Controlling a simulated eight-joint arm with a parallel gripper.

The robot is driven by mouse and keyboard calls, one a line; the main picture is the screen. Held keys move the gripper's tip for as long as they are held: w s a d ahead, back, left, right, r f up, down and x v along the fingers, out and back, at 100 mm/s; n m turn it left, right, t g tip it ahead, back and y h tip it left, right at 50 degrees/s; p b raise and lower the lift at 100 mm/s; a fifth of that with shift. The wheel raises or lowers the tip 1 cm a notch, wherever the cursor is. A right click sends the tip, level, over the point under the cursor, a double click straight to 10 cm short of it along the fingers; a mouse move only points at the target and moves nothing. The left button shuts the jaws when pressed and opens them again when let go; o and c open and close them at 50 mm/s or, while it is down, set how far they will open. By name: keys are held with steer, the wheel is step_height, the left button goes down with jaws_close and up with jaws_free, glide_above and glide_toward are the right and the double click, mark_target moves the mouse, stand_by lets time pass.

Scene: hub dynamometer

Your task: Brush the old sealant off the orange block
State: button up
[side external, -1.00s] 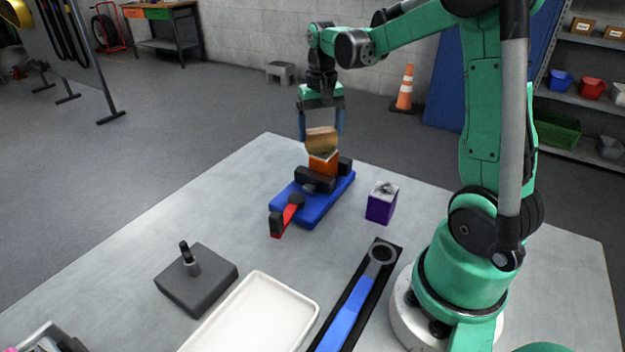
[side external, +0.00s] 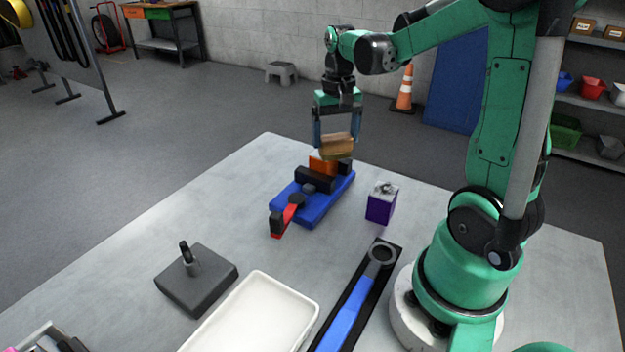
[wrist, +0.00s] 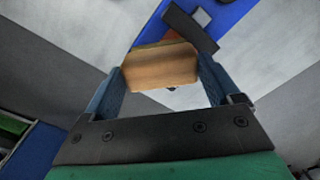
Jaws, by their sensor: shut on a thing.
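My gripper (side external: 336,136) is shut on a wooden brush (side external: 337,144), with a finger on each side of it. The brush also shows between the fingers in the wrist view (wrist: 163,66). The orange block (side external: 321,164) sits between the dark jaws of a blue vise (side external: 315,206) with a red and black handle. The brush is above and slightly right of the orange block in the side view; I cannot tell whether they touch. The block's top is partly hidden by the brush, and I cannot make out sealant on it from here.
A purple block (side external: 380,208) with a greyish top stands right of the vise. A blue-handled wrench (side external: 345,322) lies on a black strip. A white tray (side external: 308,309) and a grey base with an upright peg (side external: 197,284) are at the front.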

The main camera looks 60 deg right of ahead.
steer(key=shift+w, duration=2.8)
steer(key=shift+s, duration=3.05)
steer(key=shift+r, duration=4.2)
